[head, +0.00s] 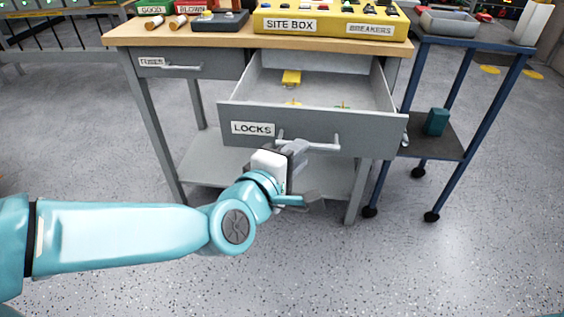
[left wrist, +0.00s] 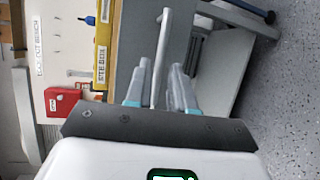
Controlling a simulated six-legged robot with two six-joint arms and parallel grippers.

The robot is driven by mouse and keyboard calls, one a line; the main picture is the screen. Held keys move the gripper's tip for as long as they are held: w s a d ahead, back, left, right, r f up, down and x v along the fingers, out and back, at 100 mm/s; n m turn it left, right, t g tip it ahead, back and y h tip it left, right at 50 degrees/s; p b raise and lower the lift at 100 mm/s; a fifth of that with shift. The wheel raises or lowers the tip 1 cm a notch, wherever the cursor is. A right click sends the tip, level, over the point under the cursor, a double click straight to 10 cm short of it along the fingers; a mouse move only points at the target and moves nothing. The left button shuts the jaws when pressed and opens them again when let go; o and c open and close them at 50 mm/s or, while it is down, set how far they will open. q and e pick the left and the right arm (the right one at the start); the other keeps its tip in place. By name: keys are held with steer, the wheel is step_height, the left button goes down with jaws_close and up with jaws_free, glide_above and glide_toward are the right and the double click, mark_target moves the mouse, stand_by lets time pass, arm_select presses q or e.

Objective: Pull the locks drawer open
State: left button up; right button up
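The grey locks drawer (head: 300,127), with a white "LOCKS" label, stands well out from the bench in the head view. A yellow padlock-like item (head: 291,77) and smaller yellow pieces lie inside. Its bar handle (head: 322,146) is on the drawer front and also shows in the left wrist view (left wrist: 163,50). My left gripper (head: 296,150) is at the left part of the handle. In the left wrist view its two fingers (left wrist: 160,84) stand on either side of the bar, with gaps showing, so it looks open around the handle. My right gripper is not in view.
The wooden bench top (head: 225,40) carries a yellow site box (head: 330,22) and a dark device (head: 220,20). A closed drawer (head: 190,65) is to the left. A blue-framed cart (head: 465,38) stands close on the right. The floor in front is clear.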

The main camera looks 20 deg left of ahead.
arm_select(q)
steer(key=b+v, duration=0.1)
steer(key=v, duration=0.5)
steer(key=shift+s, duration=0.4)
steer(key=shift+a, duration=0.1)
